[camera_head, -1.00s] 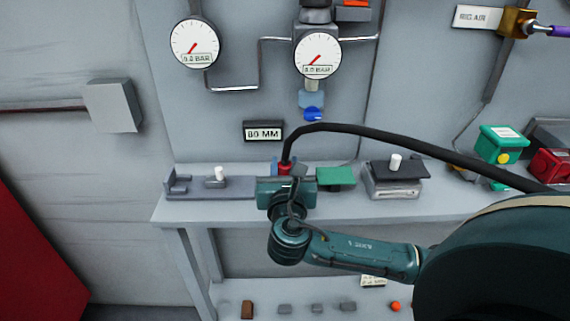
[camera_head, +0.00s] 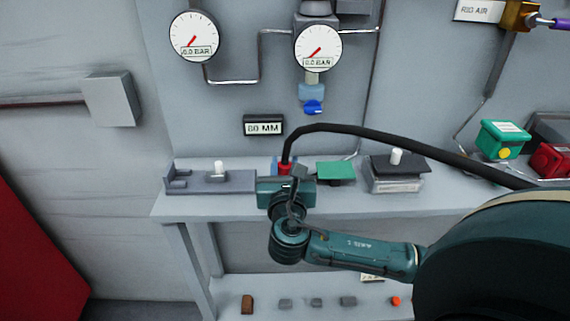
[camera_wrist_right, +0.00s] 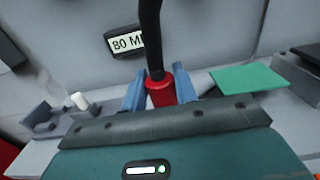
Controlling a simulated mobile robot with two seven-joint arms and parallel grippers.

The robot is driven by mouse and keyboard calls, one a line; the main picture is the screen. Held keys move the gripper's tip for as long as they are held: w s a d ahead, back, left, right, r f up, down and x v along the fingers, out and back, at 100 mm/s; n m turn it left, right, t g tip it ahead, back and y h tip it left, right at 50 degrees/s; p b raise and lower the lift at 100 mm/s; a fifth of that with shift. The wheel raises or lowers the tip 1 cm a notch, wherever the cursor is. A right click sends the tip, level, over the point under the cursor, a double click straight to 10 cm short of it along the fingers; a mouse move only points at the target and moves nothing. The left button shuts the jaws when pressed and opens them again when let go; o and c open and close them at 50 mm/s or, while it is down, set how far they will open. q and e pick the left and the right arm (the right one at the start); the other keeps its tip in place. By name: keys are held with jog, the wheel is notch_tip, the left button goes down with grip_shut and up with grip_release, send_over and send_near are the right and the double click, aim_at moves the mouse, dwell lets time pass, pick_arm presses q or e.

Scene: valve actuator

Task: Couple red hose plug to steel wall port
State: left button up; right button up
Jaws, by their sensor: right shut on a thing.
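The red hose plug (camera_head: 285,168) is a short red cylinder with a black hose (camera_head: 400,143) rising from its top and arching to the right. My right gripper (camera_head: 284,166) is just above the bench. In the right wrist view its blue fingers (camera_wrist_right: 159,92) stand on both sides of the red plug (camera_wrist_right: 160,93), shut on it. The plug looks upright; its lower end is hidden behind the gripper body. Below the right gauge, a pale-blue fitting with a blue knob (camera_head: 313,107) hangs on the wall. I cannot tell which fitting is the steel port. My left gripper is not in view.
A grey bench (camera_head: 235,206) runs along the wall. It carries a grey fixture with a white peg (camera_head: 218,169), a green plate (camera_head: 336,171) and a dark-topped block (camera_head: 397,165). An 80 MM sign (camera_head: 263,126) and gauges (camera_head: 318,48) are above. Green (camera_head: 503,138) and red boxes stand right.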

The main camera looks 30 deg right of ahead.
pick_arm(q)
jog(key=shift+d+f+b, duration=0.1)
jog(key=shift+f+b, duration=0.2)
pick_arm(e)
jog(key=shift+f, duration=0.85)
jog(key=o, duration=1.1)
jog(key=shift+o, duration=0.2)
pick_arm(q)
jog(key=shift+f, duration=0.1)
pick_arm(e)
jog(key=v, duration=0.3)
jog(key=shift+s+a+f, duration=0.1)
jog(key=shift+a+f, duration=0.05)
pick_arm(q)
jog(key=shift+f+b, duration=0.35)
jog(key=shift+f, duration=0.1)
pick_arm(e)
jog(key=v, duration=1)
